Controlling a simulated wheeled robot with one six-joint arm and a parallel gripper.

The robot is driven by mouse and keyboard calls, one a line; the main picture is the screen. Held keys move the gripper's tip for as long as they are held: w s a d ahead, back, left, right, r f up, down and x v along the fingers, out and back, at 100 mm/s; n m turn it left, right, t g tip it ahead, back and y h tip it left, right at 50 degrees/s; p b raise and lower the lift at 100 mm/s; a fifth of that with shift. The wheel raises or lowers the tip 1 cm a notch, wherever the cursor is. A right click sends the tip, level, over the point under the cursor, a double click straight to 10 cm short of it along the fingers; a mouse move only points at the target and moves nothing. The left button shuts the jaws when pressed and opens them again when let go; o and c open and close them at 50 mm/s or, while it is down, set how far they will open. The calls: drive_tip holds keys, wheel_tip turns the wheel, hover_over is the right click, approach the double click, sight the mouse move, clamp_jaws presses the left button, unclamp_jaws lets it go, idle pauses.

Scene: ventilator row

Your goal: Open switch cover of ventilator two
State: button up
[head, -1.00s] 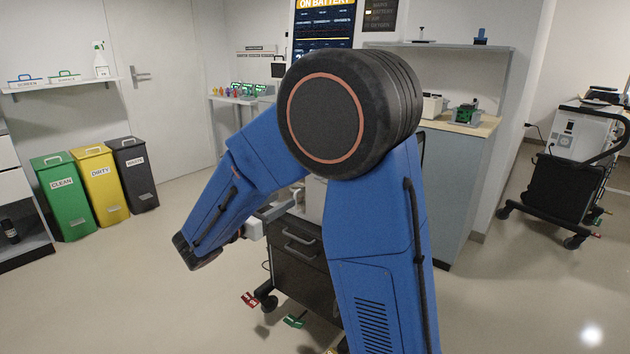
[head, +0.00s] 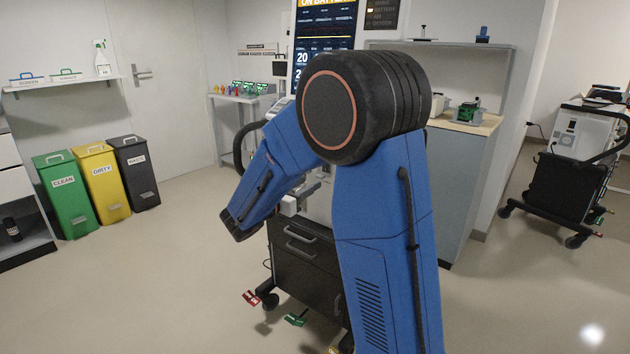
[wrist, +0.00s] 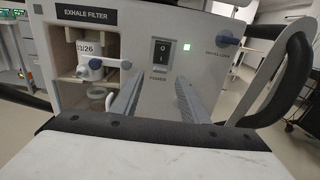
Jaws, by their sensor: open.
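A black rocker switch (wrist: 160,52) marked POWER is in the middle of the panel. I cannot make out a separate cover over it. My gripper (wrist: 160,82) is open and empty, its two grey fingers reaching toward the panel just below the switch. I cannot tell whether they touch it. In the head view my arm hides most of the ventilator front.
Left of the switch is an open bay labelled EXHALE FILTER (wrist: 90,16) with a white filter part (wrist: 92,68). A black handle (wrist: 290,75) sticks out at the right. Another machine (head: 575,150) stands far right.

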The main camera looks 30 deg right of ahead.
sight(318, 177)
drive_tip(key=shift+x, duration=2.55)
clamp_jaws()
